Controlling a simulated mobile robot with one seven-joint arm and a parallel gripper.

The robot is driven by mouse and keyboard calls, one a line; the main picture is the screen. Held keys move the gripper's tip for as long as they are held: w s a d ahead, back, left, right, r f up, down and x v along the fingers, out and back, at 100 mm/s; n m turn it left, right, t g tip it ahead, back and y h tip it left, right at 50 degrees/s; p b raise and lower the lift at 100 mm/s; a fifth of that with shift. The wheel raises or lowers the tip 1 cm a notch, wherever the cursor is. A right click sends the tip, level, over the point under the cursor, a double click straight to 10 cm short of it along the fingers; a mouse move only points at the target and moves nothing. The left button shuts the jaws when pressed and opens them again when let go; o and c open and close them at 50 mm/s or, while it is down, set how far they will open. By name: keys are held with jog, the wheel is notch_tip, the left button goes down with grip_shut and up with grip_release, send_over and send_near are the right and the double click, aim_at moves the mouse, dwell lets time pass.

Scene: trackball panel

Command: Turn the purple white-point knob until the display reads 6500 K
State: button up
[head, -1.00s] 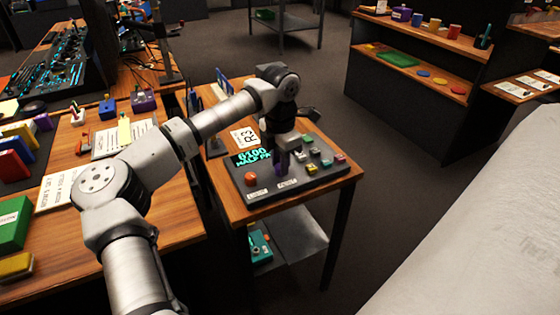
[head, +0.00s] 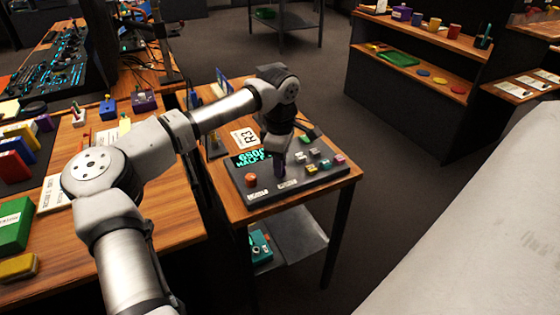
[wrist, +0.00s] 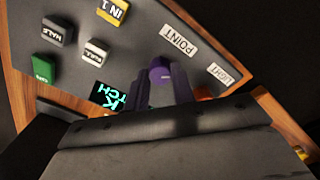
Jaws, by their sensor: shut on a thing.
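The trackball panel (head: 262,193) is a grey slab on a small wooden table. Its dark display (head: 250,157) shows cyan text that looks like 6500 over a second line, partly hidden by my arm. The purple knob (wrist: 160,70) sits between my fingertips in the wrist view. My gripper (wrist: 161,82) is shut on the purple knob, pointing down onto the panel. The display (wrist: 112,96) is cut off behind my gripper in the wrist view. In the head view the knob is mostly hidden by my gripper (head: 280,170).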

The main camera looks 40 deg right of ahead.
jog(key=shift+m, duration=0.6)
jog(key=o, duration=1)
notch_tip(320, 180, up, 14)
jog(key=shift+s+d+f, duration=0.1)
dwell(0.4)
